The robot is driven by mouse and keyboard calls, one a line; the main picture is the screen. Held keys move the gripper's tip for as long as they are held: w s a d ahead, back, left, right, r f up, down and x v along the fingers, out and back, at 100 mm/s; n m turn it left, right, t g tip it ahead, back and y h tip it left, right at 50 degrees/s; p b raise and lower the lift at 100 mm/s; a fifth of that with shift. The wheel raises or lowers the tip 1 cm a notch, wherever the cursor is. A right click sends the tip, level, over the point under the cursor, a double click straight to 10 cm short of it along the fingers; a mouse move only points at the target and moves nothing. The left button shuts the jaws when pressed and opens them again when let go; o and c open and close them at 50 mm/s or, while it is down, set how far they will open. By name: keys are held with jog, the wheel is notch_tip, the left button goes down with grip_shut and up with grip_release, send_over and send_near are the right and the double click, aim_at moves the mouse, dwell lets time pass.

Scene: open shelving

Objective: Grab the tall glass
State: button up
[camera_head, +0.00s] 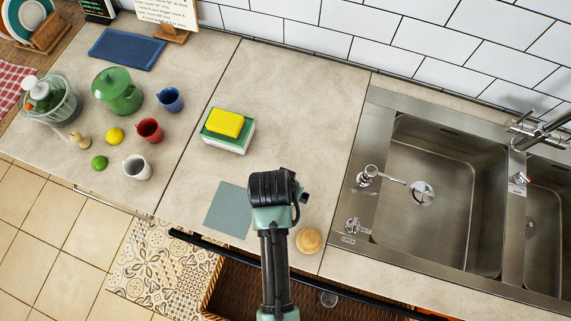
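My arm reaches up from the bottom centre over the counter's front edge, and its dark end section covers part of the counter. My gripper's fingers do not show, hidden behind or below my arm. No tall glass can be made out clearly. A small clear, round, glass-like thing (329,299) shows in the brown woven-looking space below the counter, right of my arm. Only a little of it is visible, so I cannot tell its height or whether it stands upright.
The brown woven-looking open space (235,285) lies below the counter edge. A yellow sponge (224,122) rests on a green and white block. A grey-blue square (227,209) and a round bun-like thing (308,241) flank my arm. Cups and a green pot (118,92) stand left; the sink (440,195) is right.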

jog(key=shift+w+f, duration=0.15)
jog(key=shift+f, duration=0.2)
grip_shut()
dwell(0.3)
